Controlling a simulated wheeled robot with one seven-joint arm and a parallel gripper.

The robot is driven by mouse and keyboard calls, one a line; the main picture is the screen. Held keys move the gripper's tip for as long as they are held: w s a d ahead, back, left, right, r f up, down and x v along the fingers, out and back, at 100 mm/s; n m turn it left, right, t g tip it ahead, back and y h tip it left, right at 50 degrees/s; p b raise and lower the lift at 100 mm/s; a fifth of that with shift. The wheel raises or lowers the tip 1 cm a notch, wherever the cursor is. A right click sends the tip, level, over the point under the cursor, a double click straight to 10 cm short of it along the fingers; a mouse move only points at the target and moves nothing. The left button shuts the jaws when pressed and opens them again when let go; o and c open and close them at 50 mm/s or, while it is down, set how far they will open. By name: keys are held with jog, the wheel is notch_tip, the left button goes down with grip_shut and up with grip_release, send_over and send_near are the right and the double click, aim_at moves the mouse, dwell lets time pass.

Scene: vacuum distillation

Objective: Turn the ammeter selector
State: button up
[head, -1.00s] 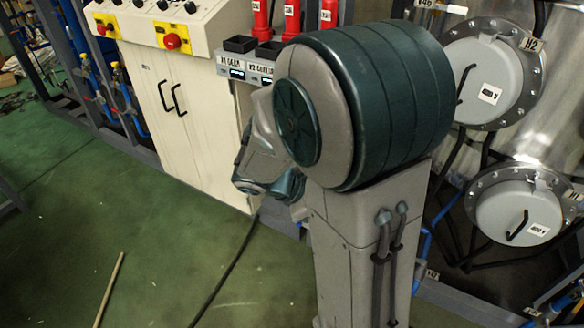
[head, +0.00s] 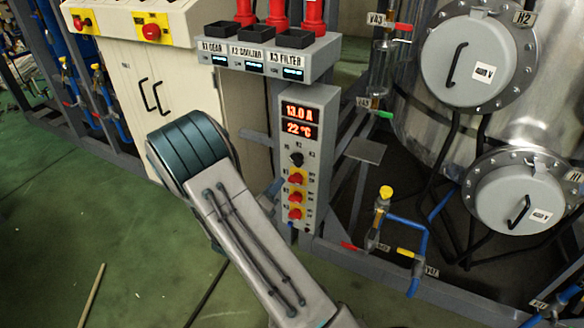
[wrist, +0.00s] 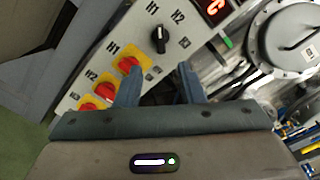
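The ammeter selector appears to be a black rotary knob (head: 297,159) on the upright grey panel (head: 323,200), under red displays (head: 298,120) reading 13.0 A and 22 °C. In the wrist view the black knob (wrist: 160,38) sits beyond the fingertips, with labels H1 and H2 near it. My gripper (wrist: 159,78) is open and empty, its two blue fingers apart and pointing toward the panel. The knob is not between the fingers. In the head view my arm hides the gripper.
Red knobs on yellow plates (head: 296,197) sit below the black knob; they also show beside the left finger (wrist: 129,64). Above is a grey box (head: 262,58) with three labelled displays. A pipe with a yellow-topped valve (head: 386,192) stands right of the panel. Green floor (head: 70,200) is open at left.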

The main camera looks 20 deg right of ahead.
aim_at(294, 163)
jog(key=x, duration=1.1)
jog(key=shift+w+d+b, duration=0.2)
jog(key=shift+d+b, duration=0.1)
jog(key=shift+b, duration=0.1)
jog(key=shift+c, duration=0.2)
grip_shut()
